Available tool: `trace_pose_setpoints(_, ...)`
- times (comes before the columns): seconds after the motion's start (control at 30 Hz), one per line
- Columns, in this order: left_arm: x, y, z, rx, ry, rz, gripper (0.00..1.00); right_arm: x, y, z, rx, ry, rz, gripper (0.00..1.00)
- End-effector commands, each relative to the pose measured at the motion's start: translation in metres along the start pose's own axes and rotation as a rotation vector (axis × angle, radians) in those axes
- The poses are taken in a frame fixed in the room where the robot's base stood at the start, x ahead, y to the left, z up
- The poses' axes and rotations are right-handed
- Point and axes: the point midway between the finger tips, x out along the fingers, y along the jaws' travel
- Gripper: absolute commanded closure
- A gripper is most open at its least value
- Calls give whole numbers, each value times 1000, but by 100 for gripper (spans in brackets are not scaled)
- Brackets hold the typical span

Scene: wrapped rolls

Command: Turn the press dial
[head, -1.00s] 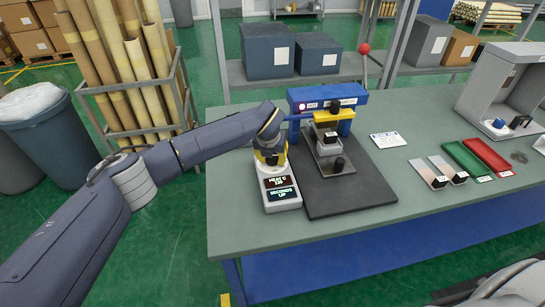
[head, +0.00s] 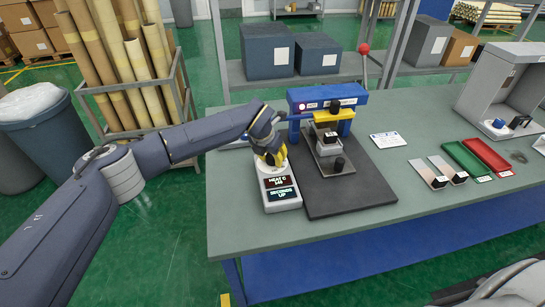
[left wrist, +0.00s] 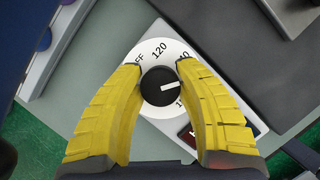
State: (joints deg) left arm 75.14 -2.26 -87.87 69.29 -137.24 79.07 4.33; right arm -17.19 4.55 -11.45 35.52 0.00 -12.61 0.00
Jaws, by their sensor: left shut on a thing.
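The press dial is a black knob (left wrist: 160,86) with a white pointer line, on a white ring marked OFF, 120 and other numbers partly hidden by the fingers. In the left wrist view the pointer points right. My left gripper (head: 271,158) has yellow fingers on either side of the knob, shut on it. The dial sits at the back of a white control box (head: 283,205) with displays reading HEAT C and SECONDS UP; the heat digits are too small to read surely. The blue press (head: 328,100) with a red-knobbed lever (head: 364,48) stands beside it. My right gripper is not visible.
A dark mat (head: 350,195) lies under the press. Right of it on the green-grey table are small metal plates (head: 430,172), a green tray (head: 467,160), a red tray (head: 488,156) and a grey booth (head: 500,90). The front table area is clear.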

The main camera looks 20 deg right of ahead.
Motion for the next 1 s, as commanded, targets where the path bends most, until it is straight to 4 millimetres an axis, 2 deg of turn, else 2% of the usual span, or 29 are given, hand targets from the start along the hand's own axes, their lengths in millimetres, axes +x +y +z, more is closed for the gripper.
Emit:
trace_pose_setpoints(0.4, 1, 0, -1, 186, 2, -77, 95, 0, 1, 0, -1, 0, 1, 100)
trace_pose_setpoints(0.97, 2, 0, -2, 221, 3, -92, 95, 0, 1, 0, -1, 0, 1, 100)
trace_pose_setpoints(1.0, 2, -1, -2, 221, 3, -92, 63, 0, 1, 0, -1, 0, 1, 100)
